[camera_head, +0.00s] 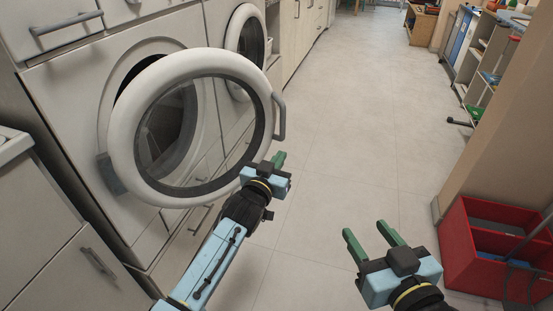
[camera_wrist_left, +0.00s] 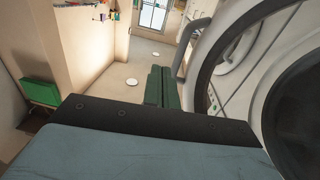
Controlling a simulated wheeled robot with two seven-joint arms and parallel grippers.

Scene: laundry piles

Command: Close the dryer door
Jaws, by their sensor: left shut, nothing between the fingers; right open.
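The dryer door (camera_head: 120,150) is a white ring with a round dark glass pane, and it stands partly open in front of the dryer (camera_head: 65,90). Its hinge block is at the left and its grey handle (camera_head: 280,117) is at the right. My left gripper (camera_head: 279,158) is shut and empty, just below the handle at the door's lower right; I cannot tell if it touches the door. In the left wrist view the shut fingers (camera_wrist_left: 162,88) show beside the door rim (camera_wrist_left: 218,50). My right gripper (camera_head: 368,240) is open and empty over the floor, right of the door.
A second round-door machine (camera_head: 247,40) stands behind the dryer. Drawers and cabinets (camera_head: 90,265) are at the lower left. A red crate (camera_head: 460,250) stands by a wall corner (camera_head: 500,120) at the right. Shelves (camera_head: 485,55) are farther back. The middle floor (camera_head: 370,120) is clear.

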